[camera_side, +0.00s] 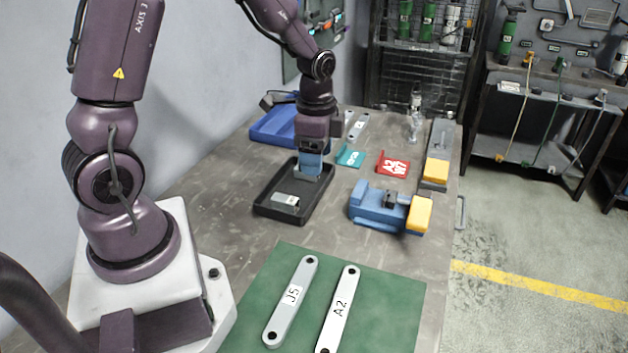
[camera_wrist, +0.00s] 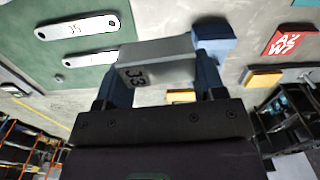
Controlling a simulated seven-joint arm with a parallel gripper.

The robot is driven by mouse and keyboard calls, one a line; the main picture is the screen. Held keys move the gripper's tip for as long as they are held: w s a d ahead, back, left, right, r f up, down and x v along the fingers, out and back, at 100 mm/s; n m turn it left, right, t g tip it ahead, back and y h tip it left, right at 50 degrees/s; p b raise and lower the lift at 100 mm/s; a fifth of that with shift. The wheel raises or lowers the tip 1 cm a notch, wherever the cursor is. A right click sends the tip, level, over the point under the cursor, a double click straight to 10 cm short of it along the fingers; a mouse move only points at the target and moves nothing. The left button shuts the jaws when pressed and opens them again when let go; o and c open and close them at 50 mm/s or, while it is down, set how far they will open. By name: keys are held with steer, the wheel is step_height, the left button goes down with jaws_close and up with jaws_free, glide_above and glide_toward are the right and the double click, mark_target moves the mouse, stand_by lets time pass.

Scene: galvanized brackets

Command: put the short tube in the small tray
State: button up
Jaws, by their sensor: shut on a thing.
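My gripper (camera_side: 309,166) is low over the back part of a black tray (camera_side: 262,210) in the side view. It is shut on a grey short tube (camera_wrist: 158,60), which shows in the wrist view between the blue fingers with a "33" label facing the camera. In the side view the fingers mostly hide the held tube. A pale grey labelled piece (camera_side: 284,199) lies in the front part of the black tray. A blue tray (camera_side: 272,128) stands behind it, partly hidden by my arm. I cannot tell whether the tube touches the black tray's floor.
A blue vise (camera_side: 375,205) with yellow parts stands right of the black tray. A teal bracket (camera_side: 350,155) and a red bracket (camera_side: 393,164) lie behind it. Two long flat links, J5 (camera_side: 292,300) and A2 (camera_side: 339,308), lie on the green mat (camera_side: 260,270) in front.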

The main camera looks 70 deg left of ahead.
steer(key=s+a+f+m, duration=0.3)
steer(key=s+a+m, duration=0.3)
steer(key=s+m, duration=0.4)
steer(key=w+a+f+m, duration=0.1)
steer(key=m, duration=0.2)
steer(key=w+a+f+m, duration=0.1)
steer(key=w+m, duration=0.1)
steer(key=m, duration=0.1)
steer(key=w+a+f+m, duration=0.1)
steer(key=w+f+m, duration=0.1)
steer(key=m, duration=0.1)
steer(key=shift+w+a+f, duration=0.1)
steer(key=shift+w+a, duration=0.05)
steer(key=shift+a, duration=0.15)
glide_above(295, 195)
steer(key=f, duration=0.5)
steer(key=shift+s+d, duration=0.25)
steer(key=shift+s, duration=0.15)
steer(key=shift+w+a+f, duration=0.25)
steer(key=shift+w+f, duration=0.1)
steer(key=shift+f, duration=1.75)
